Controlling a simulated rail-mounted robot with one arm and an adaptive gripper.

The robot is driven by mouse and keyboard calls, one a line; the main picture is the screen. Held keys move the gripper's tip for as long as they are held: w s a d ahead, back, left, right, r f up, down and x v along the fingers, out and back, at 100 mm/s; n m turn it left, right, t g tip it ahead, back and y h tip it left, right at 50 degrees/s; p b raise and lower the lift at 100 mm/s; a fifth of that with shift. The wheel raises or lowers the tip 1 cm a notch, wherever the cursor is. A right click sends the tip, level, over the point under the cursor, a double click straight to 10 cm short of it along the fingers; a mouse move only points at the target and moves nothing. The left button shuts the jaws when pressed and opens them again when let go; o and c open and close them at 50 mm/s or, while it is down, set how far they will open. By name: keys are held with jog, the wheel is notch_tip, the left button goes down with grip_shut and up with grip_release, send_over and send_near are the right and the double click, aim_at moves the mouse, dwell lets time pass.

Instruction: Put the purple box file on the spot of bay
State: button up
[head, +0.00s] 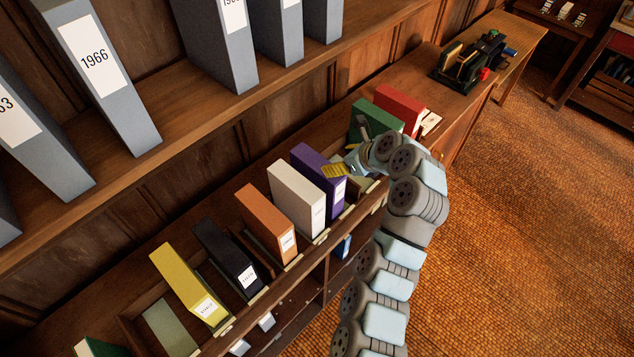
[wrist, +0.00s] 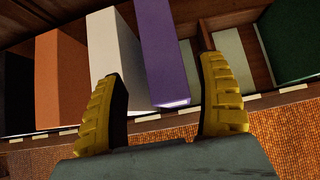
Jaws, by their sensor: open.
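The purple box file (head: 314,172) stands in the shelf row, right of a white box file (head: 292,190). It also shows in the wrist view (wrist: 165,50). A bay with a pale green floor (head: 168,326) is empty at the lower left. Another pale green floor (wrist: 230,65) shows right of the purple file. Which bay is meant is unclear.
Orange (head: 262,220), black (head: 228,255) and yellow (head: 185,282) box files stand to the left. Green (head: 372,120) and red (head: 400,105) ones stand to the right. Grey files (head: 100,70) fill the shelf above. Wooden dividers separate the bays.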

aim_at(321, 165)
jog(key=p+x, duration=0.1)
jog(key=x, duration=0.4)
jog(key=shift+w+a+f, duration=0.15)
jog(key=shift+w+f, duration=0.05)
jog(key=shift+s+f+p+x, duration=0.1)
jog(key=shift+p+x, duration=0.2)
jog(key=shift+x, duration=0.75)
jog(key=shift+s+f+p+x, duration=0.15)
jog(key=shift+p+x, duration=0.1)
jog(key=shift+x, duration=0.75)
jog(key=shift+w+a+f, duration=0.3)
jog(key=shift+w+f, duration=0.2)
jog(key=c, duration=1)
